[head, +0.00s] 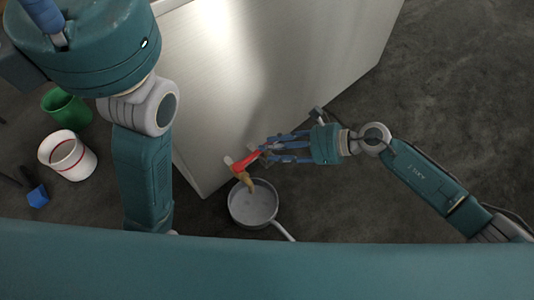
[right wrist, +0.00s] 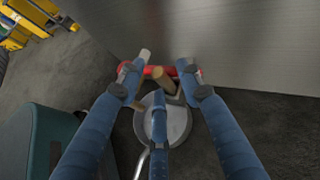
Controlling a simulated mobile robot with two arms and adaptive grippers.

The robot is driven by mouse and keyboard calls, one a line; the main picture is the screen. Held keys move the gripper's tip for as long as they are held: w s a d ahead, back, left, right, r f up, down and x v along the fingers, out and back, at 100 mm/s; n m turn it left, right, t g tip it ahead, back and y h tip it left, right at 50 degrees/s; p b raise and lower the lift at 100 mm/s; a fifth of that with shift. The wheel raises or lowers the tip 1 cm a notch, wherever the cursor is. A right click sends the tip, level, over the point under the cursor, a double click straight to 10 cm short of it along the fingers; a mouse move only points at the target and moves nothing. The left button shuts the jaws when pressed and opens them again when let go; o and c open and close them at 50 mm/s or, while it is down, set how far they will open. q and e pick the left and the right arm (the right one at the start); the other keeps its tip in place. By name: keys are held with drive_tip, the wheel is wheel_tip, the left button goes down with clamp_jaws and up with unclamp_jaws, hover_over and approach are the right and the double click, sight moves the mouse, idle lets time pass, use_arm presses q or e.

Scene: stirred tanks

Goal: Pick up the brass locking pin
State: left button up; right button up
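I cannot single out the brass locking pin with certainty. A brass-coloured tap (head: 246,180) with a red handle (head: 243,163) sits at the tank's lower corner, above a grey pan. In the right wrist view, a tan-brown cylinder (right wrist: 166,83) shows beside the red part (right wrist: 155,71), between my fingers. My right gripper (head: 264,149) has its blue fingers spread around this spot; it also shows in the right wrist view (right wrist: 163,80). Contact cannot be told. My left gripper (head: 45,18) is raised at the top left, close to the camera, its fingers mostly cut off.
The large metal tank (head: 270,60) fills the middle back. The grey pan (head: 252,205) stands on the floor under the tap, its handle pointing lower right. A green bucket (head: 66,108), a white bucket (head: 68,157) and a blue block (head: 38,196) are at left. Floor at right is clear.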

clamp_jaws()
drive_tip(key=shift+w+r, duration=0.1)
drive_tip(key=shift+r, duration=0.05)
